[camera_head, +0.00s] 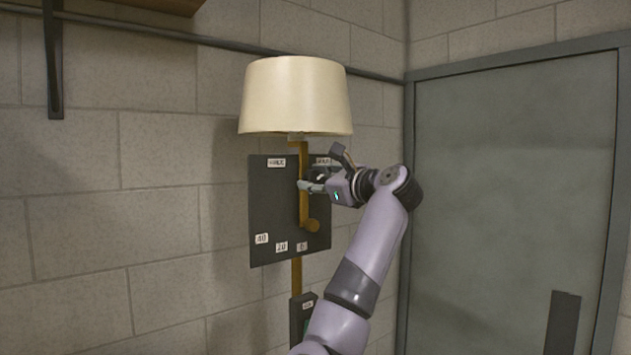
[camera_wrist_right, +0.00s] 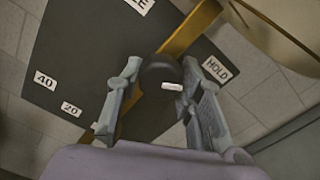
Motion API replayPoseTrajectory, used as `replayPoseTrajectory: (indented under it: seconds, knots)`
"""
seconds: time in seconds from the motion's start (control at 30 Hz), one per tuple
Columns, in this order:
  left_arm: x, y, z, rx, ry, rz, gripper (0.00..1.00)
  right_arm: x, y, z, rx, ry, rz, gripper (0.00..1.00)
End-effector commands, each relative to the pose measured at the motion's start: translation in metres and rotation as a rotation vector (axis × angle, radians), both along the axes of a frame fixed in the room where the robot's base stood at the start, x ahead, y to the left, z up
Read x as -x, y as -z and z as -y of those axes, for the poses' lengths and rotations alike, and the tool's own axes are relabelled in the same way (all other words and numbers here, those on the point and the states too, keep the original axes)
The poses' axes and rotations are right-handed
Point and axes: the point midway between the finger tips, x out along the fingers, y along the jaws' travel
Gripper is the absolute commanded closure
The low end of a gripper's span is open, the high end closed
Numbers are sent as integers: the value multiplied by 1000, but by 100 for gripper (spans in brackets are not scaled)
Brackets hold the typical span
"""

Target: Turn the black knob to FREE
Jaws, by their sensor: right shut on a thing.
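The black knob (camera_wrist_right: 157,72) sits on the dark panel (camera_head: 273,215) against the block wall. It carries a white mark (camera_wrist_right: 172,86) on its right side, toward the HOLD label (camera_wrist_right: 216,68). My right gripper (camera_wrist_right: 159,68) is shut on the knob, with one finger on each side. In the head view my right gripper (camera_head: 311,182) reaches the panel from the right and mostly hides the knob. A label at the panel's upper left (camera_head: 276,162) appears to read FREE; only its end shows in the wrist view (camera_wrist_right: 140,5). My left gripper is not in view.
Labels 40 (camera_wrist_right: 45,80) and 20 (camera_wrist_right: 71,109) are on the panel. A grey door (camera_head: 510,190) stands at the right.

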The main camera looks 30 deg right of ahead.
Motion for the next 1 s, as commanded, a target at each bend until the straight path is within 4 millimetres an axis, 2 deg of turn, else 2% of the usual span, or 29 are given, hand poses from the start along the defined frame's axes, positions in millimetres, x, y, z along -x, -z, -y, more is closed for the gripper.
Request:
replayPoseTrajectory:
  seconds: [0.37, 1.0]
  knots:
    - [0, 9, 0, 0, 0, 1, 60, 0, 2, 1, 101, 1, 7, 94]
    - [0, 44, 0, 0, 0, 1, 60, 0, 2, 1, 670, 0, 51, 94]
